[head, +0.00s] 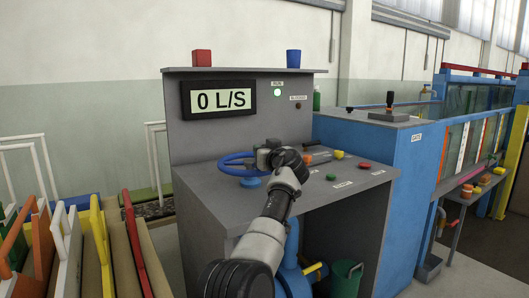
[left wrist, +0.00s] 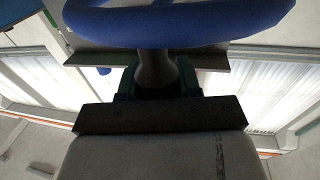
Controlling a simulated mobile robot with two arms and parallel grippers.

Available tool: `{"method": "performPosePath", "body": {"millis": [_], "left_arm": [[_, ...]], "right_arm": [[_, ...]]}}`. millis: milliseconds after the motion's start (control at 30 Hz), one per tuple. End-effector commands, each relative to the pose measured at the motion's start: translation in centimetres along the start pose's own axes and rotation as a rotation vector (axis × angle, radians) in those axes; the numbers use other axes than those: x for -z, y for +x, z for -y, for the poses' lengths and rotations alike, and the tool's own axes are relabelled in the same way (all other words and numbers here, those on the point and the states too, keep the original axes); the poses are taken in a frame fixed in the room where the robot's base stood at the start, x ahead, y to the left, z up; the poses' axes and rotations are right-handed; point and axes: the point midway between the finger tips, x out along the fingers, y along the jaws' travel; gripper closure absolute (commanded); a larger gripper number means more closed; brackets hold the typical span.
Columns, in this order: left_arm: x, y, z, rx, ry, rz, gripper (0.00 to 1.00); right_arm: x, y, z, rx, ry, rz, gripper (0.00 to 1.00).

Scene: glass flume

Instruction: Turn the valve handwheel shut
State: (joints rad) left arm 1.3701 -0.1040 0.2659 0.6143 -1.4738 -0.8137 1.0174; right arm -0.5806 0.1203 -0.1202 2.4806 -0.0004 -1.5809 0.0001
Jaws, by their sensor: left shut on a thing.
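The blue valve handwheel (head: 236,159) lies roughly flat above the grey console top, on a blue base. My left gripper (head: 267,155) is at the wheel's right side. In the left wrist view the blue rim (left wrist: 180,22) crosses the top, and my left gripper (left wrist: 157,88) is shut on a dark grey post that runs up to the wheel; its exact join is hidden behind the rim. The display (head: 220,99) on the console's back panel reads 0 L/S. My right gripper is in neither view.
Red and green buttons (head: 364,165) and a yellow-ended tool (head: 338,155) are on the console top, right of the wheel.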

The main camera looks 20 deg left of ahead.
Motion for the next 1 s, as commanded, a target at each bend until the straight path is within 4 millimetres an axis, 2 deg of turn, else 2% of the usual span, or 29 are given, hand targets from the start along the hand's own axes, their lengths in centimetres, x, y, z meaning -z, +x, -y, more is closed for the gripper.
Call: {"method": "performPosePath", "body": {"millis": [67, 100, 233, 667, 867, 1000], "left_arm": [[0.7, 0.1, 0.2, 0.001, -0.003, -0.01, 1.0], [0.7, 0.1, 0.2, 0.0, -0.003, -0.01, 0.6], [0.5, 0.1, 0.1, 0.0, -0.003, -0.007, 0.41], [0.2, -0.7, -0.1, -0.002, -0.003, -0.004, 0.41], [0.0, -2.8, 0.0, -0.003, -0.004, -0.003, 0.41], [0.1, -5.2, -0.1, -0.003, -0.005, -0.003, 0.41]], "right_arm": [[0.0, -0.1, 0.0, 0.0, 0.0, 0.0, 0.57], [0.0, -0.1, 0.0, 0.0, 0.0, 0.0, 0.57], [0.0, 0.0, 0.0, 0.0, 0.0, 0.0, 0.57], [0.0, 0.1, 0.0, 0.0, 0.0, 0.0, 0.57], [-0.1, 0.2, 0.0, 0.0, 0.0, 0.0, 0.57], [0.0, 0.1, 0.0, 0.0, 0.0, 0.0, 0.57]]}}
